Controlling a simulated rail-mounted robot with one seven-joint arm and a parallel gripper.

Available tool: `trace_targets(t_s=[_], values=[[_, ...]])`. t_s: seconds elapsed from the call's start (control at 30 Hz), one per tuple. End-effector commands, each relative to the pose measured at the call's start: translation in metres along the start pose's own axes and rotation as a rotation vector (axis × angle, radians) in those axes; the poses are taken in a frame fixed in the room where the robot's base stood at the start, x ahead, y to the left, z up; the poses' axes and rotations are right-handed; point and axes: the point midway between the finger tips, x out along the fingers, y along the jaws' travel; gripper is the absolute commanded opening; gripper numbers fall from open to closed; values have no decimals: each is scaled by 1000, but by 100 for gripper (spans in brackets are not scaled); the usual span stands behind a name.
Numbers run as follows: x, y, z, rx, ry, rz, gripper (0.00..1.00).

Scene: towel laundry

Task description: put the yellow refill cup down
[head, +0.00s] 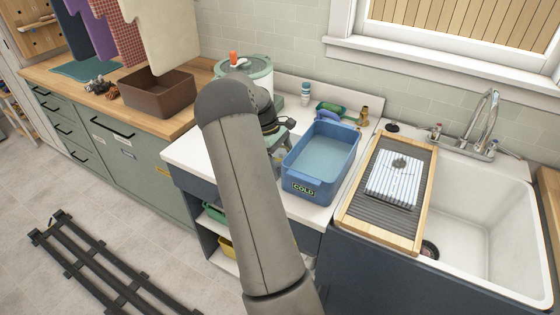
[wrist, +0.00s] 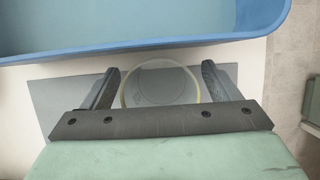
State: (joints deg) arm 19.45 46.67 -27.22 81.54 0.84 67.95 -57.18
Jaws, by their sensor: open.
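The yellow refill cup (wrist: 160,86) shows in the wrist view as a clear round shape with a thin yellow rim. It appears to rest on a grey mat (wrist: 62,88) on the white counter. My gripper (wrist: 160,70) is open, with one finger on each side of the cup. A gap shows between the cup and the left finger; the right finger is very close to the rim, and I cannot tell if it touches. In the head view my arm hides most of the gripper, and I cannot make out the cup.
The blue COLD tub (head: 322,150) with water stands just beside the gripper; its wall (wrist: 150,50) crosses the top of the wrist view. A ribbed drainboard (head: 362,205) with a striped cloth (head: 395,190) spans the sink's left side. A lidded pot (head: 258,75) stands behind my arm.

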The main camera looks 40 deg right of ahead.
Motion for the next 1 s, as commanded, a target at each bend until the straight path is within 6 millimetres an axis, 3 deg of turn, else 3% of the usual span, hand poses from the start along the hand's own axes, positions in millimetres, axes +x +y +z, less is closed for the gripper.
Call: trace_targets(t_s=[0.13,0.3,0.73,1.0], values=[[0,0,0,0,0,0,83],[0,0,0,0,0,0,35],[-6,0,2,0,1,1,31],[-39,1,15,1,3,3,31]])
